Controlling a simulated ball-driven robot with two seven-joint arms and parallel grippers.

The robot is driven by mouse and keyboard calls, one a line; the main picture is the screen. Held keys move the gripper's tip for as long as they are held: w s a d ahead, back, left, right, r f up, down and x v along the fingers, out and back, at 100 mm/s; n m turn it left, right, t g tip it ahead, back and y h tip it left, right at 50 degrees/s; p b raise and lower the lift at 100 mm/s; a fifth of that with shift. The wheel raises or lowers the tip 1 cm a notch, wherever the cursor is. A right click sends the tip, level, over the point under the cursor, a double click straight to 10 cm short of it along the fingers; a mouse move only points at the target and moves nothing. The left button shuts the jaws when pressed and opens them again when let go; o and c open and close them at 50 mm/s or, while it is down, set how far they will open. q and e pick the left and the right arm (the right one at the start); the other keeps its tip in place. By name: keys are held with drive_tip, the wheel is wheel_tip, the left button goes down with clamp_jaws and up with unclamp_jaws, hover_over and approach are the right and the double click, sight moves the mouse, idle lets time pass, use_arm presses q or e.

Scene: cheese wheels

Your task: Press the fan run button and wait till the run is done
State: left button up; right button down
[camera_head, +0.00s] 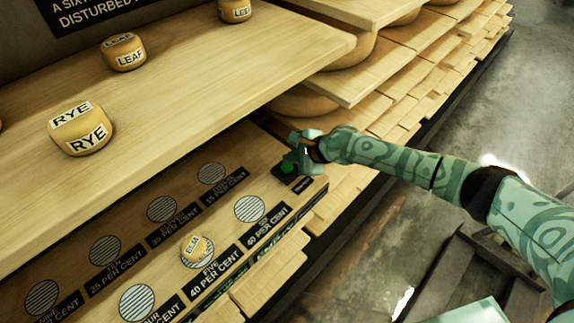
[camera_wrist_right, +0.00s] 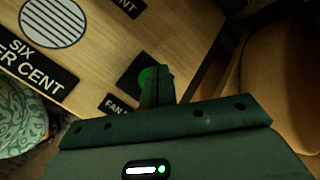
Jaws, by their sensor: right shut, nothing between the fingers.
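The fan run button is a green round button on a dark square plate (camera_head: 285,170), at the right end of the lower wooden board in the head view. In the right wrist view the green button (camera_wrist_right: 146,79) is partly hidden behind my fingers. My right gripper (camera_head: 294,163) is shut and empty, with its fingertips at the button. I cannot tell whether they touch it. In the wrist view the shut fingers (camera_wrist_right: 158,85) cover the button's right side. A label starting with "FAN" (camera_wrist_right: 117,103) lies beside the plate. My left gripper is not in view.
The lower board has striped round vents with percentage labels; a small cheese marked ELM (camera_head: 197,250) sits on the FIVE vent. The shelf above (camera_head: 200,90) holds small cheeses marked RYE (camera_head: 80,128) and LEAF (camera_head: 124,52). Large cheese wheels (camera_head: 302,101) stand behind the button.

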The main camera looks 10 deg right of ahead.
sight(291, 168)
drive_tip(key=shift+f, duration=0.15)
drive_tip(key=shift+f, duration=0.25)
drive_tip(key=shift+f, duration=0.5)
idle(0.8)
drive_tip(key=shift+r, duration=0.1)
drive_tip(key=shift+r+p, duration=0.8)
wheel_tip(291, 168, up, 5)
drive_tip(key=p, duration=0.5)
drive_tip(key=shift+r, duration=0.1)
